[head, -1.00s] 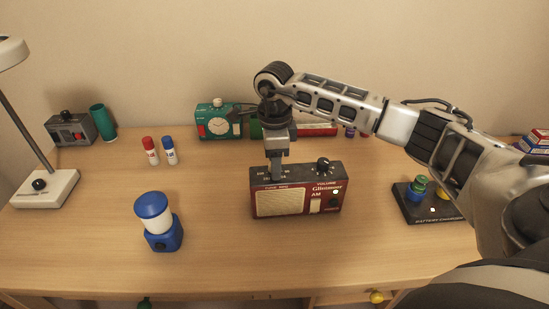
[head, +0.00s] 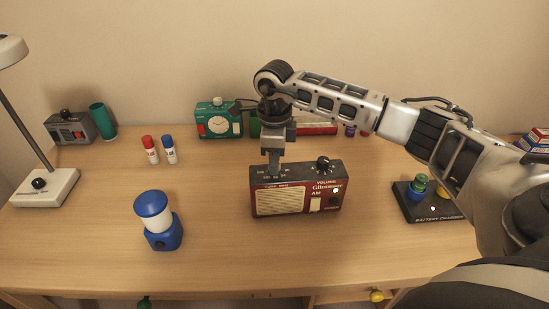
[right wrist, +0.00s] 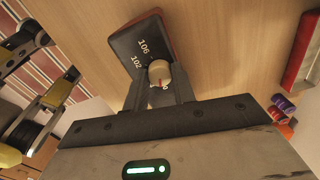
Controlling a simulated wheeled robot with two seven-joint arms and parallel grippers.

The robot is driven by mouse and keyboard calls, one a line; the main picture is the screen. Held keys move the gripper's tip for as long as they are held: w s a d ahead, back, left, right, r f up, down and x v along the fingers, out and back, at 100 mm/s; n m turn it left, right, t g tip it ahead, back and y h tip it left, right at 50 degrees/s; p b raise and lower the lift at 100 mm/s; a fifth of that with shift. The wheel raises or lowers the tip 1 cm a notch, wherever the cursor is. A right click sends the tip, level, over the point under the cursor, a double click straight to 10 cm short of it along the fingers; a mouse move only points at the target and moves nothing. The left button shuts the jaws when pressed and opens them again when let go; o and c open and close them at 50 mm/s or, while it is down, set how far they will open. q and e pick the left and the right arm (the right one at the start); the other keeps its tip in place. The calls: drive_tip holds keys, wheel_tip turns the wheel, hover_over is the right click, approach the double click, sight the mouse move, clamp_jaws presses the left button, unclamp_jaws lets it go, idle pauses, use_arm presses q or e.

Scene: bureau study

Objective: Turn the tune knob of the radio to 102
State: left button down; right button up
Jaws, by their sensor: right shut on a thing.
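The red radio (head: 325,198) with a cream speaker grille stands upright on the desk in the middle of the head view. A black volume knob (head: 323,163) stands on its top at the right. My right gripper (head: 274,172) points down at the left part of the radio's top and hides the tune knob there. In the right wrist view the cream tune knob (right wrist: 159,72) sits between the fingers, which are shut on it. It bears a small red mark. The numbers 106 and 102 are printed beside it; another number is partly hidden by the fingers. My left gripper is not in view.
A blue lantern (head: 155,220) stands front left of the radio. A red and a blue marker (head: 169,150) stand behind it. A green clock (head: 219,122) is at the back. The desk's front left is clear.

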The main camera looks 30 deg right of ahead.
drive_tip(key=shift+m, duration=0.9)
drive_tip(key=m, duration=0.4)
drive_tip(key=shift+r+m, duration=0.1)
drive_tip(key=shift+m, duration=0.2)
drive_tip(key=m, duration=0.3)
drive_tip(key=shift+m, duration=0.3)
drive_tip(key=m, duration=0.2)
drive_tip(key=shift+m, duration=0.3)
drive_tip(key=m+p, duration=0.1)
drive_tip(key=m, duration=0.2)
drive_tip(key=shift+m, duration=0.4)
drive_tip(key=m+p, duration=0.1)
drive_tip(key=m, duration=0.2)
drive_tip(key=shift+m, duration=0.4)
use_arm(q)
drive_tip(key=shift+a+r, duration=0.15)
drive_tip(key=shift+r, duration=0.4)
use_arm(e)
drive_tip(key=shift+m, duration=0.8)
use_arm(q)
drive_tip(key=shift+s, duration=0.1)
